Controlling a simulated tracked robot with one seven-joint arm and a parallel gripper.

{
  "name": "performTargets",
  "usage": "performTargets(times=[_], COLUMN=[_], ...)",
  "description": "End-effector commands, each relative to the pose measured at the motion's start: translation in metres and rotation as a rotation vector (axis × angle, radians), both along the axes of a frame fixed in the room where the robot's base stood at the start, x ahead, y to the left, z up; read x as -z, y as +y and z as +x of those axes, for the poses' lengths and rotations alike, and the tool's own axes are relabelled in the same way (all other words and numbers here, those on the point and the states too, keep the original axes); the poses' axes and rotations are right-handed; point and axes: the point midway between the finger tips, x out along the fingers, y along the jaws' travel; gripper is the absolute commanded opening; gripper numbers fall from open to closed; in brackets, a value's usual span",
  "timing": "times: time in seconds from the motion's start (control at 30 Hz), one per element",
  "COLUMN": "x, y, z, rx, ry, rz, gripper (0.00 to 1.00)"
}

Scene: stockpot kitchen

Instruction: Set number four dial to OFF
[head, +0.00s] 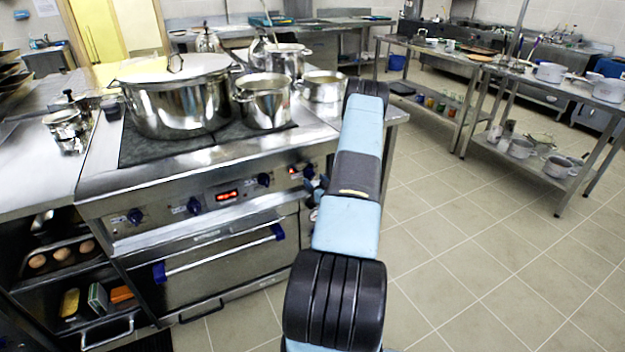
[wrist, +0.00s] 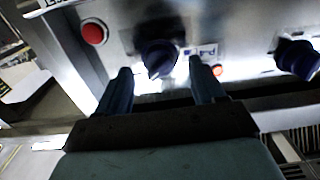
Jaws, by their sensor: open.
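The cooker's front panel carries a row of blue dials, seen in the head view at the left (head: 135,215), centre-left (head: 195,205), centre-right (head: 264,180) and far right (head: 308,171). My gripper (head: 316,190) is at the right end of this panel, partly hidden by my arm. In the wrist view my gripper (wrist: 160,69) is open, its two fingers to either side of one dark blue dial (wrist: 157,57). The fingers look apart from the dial. I cannot read the dial's number or setting.
The wrist view shows a red button (wrist: 94,33), a lit red lamp (wrist: 217,70) and another dial (wrist: 297,58). A lidded stockpot (head: 178,108) and smaller pots (head: 264,105) stand on the cooker. An oven handle (head: 220,252) runs below the panel.

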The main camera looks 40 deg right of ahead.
Motion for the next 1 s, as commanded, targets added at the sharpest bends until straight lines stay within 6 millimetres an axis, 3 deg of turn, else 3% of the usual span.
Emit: performTargets(times=[0.23, 0.6, 1.0], x=[0.0, 0.0, 0.0], y=[-0.007, -0.008, -0.008], z=[0.023, 0.028, 0.027], rx=[0.002, 0.002, 0.003], ry=[0.0, 0.0, 0.0], rz=[0.0, 0.0, 0.0], gripper=[0.68, 0.68, 0.31])
